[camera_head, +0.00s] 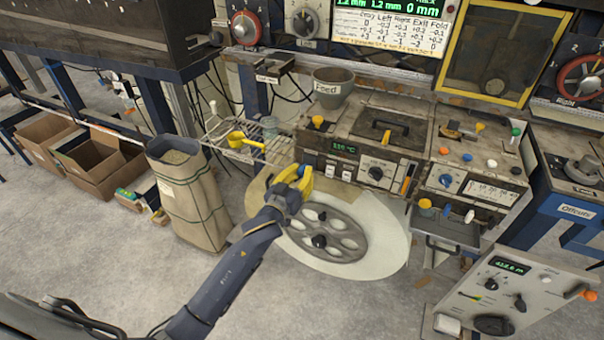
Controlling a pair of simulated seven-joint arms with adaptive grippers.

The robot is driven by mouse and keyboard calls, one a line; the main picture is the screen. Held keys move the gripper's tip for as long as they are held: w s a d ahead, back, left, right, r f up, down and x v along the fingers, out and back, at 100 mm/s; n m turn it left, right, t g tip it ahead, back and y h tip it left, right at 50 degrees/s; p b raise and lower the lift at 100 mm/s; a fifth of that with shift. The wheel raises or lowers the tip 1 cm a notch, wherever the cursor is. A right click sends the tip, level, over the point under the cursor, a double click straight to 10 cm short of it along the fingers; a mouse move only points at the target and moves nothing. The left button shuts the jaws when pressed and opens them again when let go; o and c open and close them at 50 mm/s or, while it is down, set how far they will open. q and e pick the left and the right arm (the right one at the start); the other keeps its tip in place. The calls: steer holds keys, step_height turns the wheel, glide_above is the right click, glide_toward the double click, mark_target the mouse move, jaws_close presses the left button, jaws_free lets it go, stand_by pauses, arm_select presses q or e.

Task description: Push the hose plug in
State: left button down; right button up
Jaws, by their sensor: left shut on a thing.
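My left gripper (298,178) has yellow fingers and reaches in over the large pale disc in the middle of the view. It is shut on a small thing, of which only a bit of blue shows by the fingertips. I cannot tell whether this is the hose plug. The grip is in front of the lower left of the machine (345,165) with the green display. No hose or socket can be made out at the fingers. My right gripper is not in view.
A grey spoked wheel (345,245) lies on the pale disc (385,250) below the gripper. A wire rack (228,150) with a yellow scoop (243,139) stands behind left. A tall sack (188,200) and cardboard boxes (50,135) are at left. A control box (510,297) is at lower right.

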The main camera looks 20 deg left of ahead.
arm_select(q)
steer(key=shift+w+d+f, duration=0.1)
steer(key=shift+w+f, duration=0.05)
steer(key=shift+w, duration=0.9)
steer(key=c, duration=1.1)
jaws_free()
steer(key=shift+o, duration=0.2)
steer(key=s+a, duration=0.1)
steer(key=s, duration=1)
steer(key=shift+s+a, duration=0.4)
